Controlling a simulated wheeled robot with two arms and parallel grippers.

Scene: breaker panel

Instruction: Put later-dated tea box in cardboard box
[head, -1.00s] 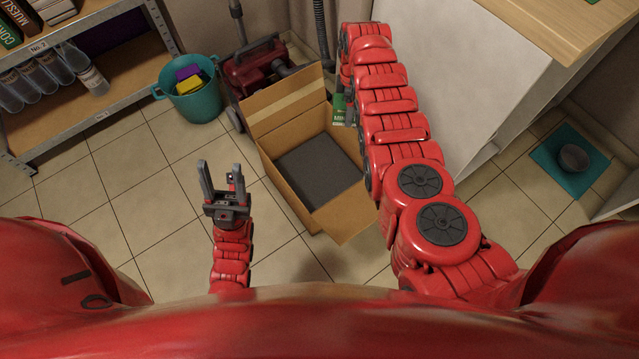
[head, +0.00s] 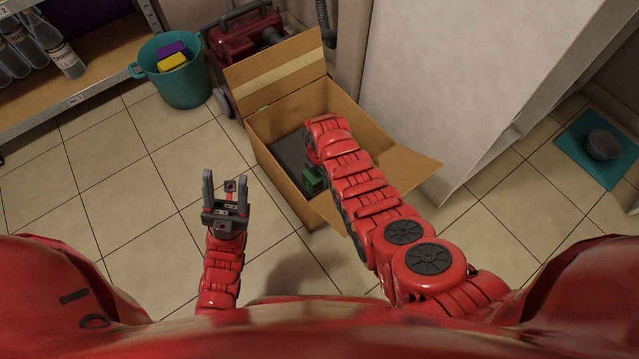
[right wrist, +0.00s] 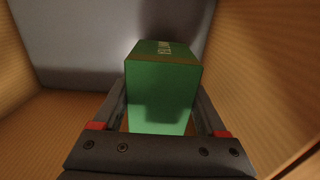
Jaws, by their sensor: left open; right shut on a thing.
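A green tea box (head: 314,181) is partly hidden under my right arm in the head view. In the right wrist view the green box (right wrist: 162,88) sits between the two fingers of my right gripper (right wrist: 165,110), which is shut on it. No date is readable on it. The open cardboard box (head: 281,85) stands on the floor with its flaps spread. My right gripper and the tea box are inside its opening, above or near its dark grey bottom (head: 288,150); I cannot tell whether they touch it. My left gripper (head: 226,188) is open and empty, left of the cardboard box.
A teal bucket (head: 181,90) with a purple and a yellow item stands left of the box. A red vacuum cleaner (head: 243,38) is behind it. A shelf with bottles (head: 62,57) is at upper left. A white cabinet side (head: 450,90) rises at right. Floor on the left is clear.

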